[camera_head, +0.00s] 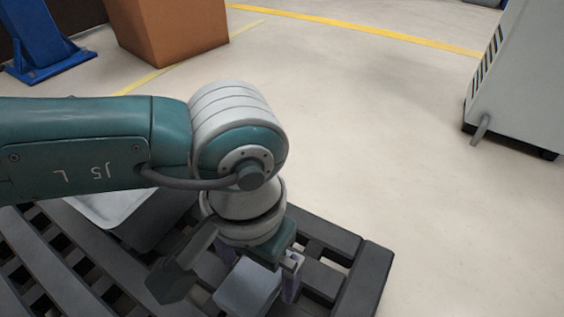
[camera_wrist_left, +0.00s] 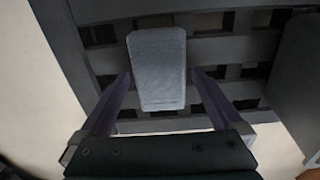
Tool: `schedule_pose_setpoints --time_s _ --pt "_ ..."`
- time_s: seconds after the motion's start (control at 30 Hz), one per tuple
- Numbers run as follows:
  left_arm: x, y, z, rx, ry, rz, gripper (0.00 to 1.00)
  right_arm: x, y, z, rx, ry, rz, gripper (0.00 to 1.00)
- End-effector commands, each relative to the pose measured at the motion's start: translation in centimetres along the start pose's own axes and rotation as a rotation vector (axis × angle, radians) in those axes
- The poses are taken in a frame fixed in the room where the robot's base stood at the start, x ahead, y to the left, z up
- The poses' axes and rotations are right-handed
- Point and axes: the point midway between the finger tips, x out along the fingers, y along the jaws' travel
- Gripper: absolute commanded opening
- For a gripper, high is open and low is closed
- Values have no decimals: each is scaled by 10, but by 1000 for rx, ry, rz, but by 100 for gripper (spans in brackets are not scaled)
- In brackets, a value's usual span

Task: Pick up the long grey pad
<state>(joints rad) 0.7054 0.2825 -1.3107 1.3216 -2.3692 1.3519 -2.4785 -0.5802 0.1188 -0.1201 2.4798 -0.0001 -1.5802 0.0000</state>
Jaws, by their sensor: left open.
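The long grey pad (camera_wrist_left: 157,68) lies on a dark slatted pallet (camera_wrist_left: 225,48) in the left wrist view. It is a light grey block with its long side running away from the gripper. My left gripper (camera_wrist_left: 163,92) is open, with one purple finger on each side of the pad and a small gap showing on both sides. In the head view the pad (camera_head: 247,287) is partly hidden under my left gripper (camera_head: 258,275), which points down over it near the pallet's right part. My right gripper is not in view.
A grey bin (camera_head: 125,213) stands on the pallet to the left, partly behind my arm. An orange-brown box (camera_head: 168,30) and a blue post base (camera_head: 50,62) are at the back left. A pale cabinet (camera_head: 520,85) stands at right. Open floor lies between.

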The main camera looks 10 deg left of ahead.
Motion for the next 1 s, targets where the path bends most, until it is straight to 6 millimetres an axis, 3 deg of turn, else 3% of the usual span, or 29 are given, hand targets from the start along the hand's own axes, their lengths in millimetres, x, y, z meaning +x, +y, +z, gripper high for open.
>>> schedule_pose_setpoints --time_s 0.1,0.8,1.0 --pt "-2 0 0 0 0 0 99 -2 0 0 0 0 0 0" --pt "-2 0 0 0 0 0 22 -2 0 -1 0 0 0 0" --pt "-2 0 0 0 0 0 22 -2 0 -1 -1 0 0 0"
